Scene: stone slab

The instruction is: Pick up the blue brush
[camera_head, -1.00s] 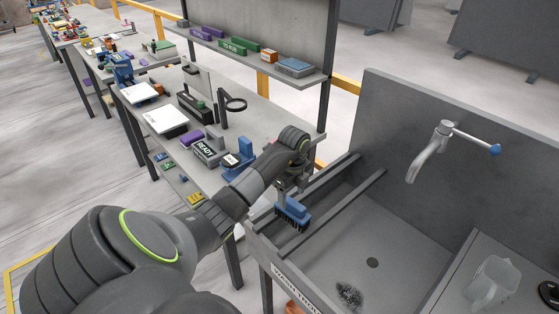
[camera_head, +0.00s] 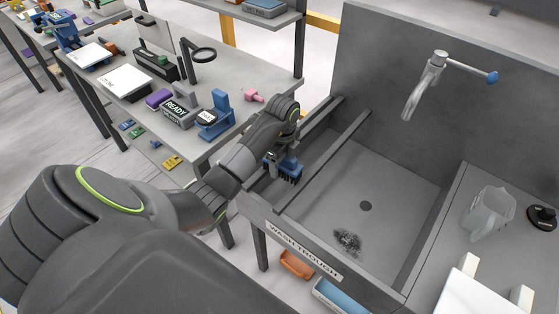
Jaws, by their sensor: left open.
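The blue brush (camera_head: 289,168) with dark bristles pointing down is at the left end of the wash trough (camera_head: 345,172), by the rails. My left gripper (camera_head: 273,160) is open, right at the brush, at its left and upper side. My own wrist hides part of the brush and most of the fingers. I cannot tell whether the fingers touch the brush. My right gripper is not in view.
A clear pitcher (camera_head: 489,212) is on the right counter.

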